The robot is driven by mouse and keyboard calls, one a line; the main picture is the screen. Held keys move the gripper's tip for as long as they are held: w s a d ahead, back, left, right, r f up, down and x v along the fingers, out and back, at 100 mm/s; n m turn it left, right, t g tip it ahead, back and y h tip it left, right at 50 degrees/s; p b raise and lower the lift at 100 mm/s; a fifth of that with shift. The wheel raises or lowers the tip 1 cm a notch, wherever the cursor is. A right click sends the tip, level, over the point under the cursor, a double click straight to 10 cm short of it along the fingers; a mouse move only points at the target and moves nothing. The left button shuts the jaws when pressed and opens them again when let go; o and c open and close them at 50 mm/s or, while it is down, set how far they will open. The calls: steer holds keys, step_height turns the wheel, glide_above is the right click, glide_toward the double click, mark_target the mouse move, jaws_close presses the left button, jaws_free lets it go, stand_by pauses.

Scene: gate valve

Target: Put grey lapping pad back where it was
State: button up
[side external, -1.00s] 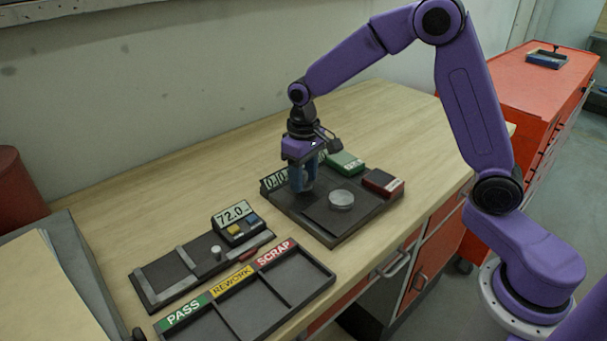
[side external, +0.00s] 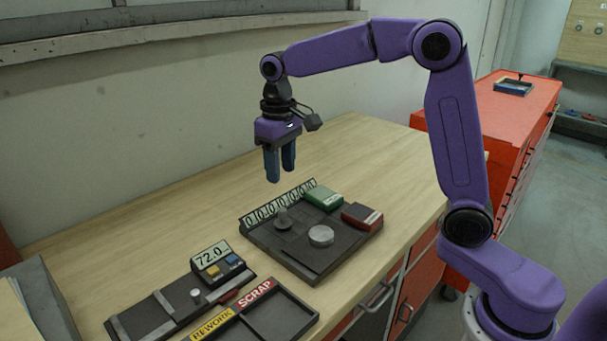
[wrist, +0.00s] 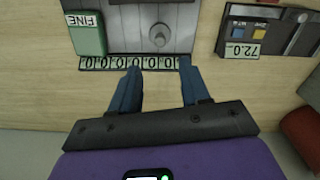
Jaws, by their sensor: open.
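A small grey knobbed piece (side external: 283,220) stands upright on the dark fixture board (side external: 352,247); it also shows in the wrist view (wrist: 159,37). I cannot tell for certain whether it is the grey lapping pad. A round silver-grey disc (side external: 321,236) lies on the board's front part. A green block (side external: 323,198) and a red block (side external: 362,216) sit along the board's right side. The green block reads FINE in the wrist view (wrist: 86,36). My gripper (side external: 281,176) is open and empty, fingers pointing down, above and behind the board; its fingers also show in the wrist view (wrist: 160,68).
A number strip (side external: 278,206) runs along the board's back edge. A gauge reading 72.0 (side external: 211,256) stands to the left on a dark rail base. A sorting tray marked REWORK and SCRAP (side external: 281,315) is at the front. The wooden bench (side external: 150,228) is clear behind.

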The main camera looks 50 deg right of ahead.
steer(key=s+d+f+n, duration=0.1)
steer(key=s+f+n, duration=0.1)
steer(key=s, duration=0.8)
steer(key=s+d+f+n, duration=0.1)
steer(key=s+n, duration=0.4)
steer(key=s, duration=0.6)
steer(key=s+d+f+n, duration=0.1)
steer(key=s+f+n, duration=0.2)
steer(key=s, duration=0.7)
steer(key=shift+s+f, duration=0.3)
steer(key=shift+f, duration=0.05)
